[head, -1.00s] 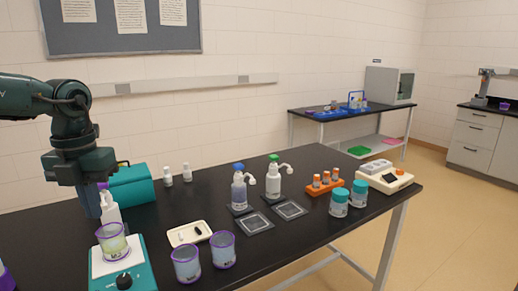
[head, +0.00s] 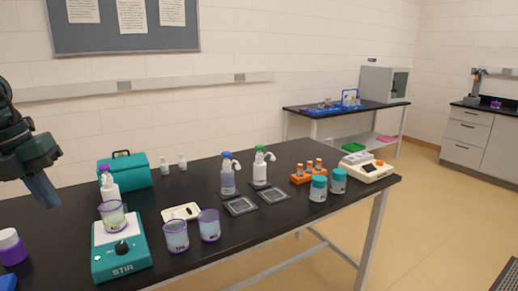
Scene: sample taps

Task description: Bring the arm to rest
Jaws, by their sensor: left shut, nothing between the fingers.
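My left gripper (head: 42,190) is at the left edge of the head view, above the left end of the black bench (head: 150,212). It points down, is shut and holds nothing. It is apart from the teal stirrer (head: 120,262), which stands to its right with a beaker (head: 112,215) on its plate. My right gripper is not in view.
Two purple-rimmed beakers (head: 176,237) stand right of the stirrer. Behind it are a white bottle (head: 109,188) and a teal case (head: 130,172). Two pump bottles (head: 228,178) stand mid-bench. A purple-banded jar (head: 11,247) is at the lower left.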

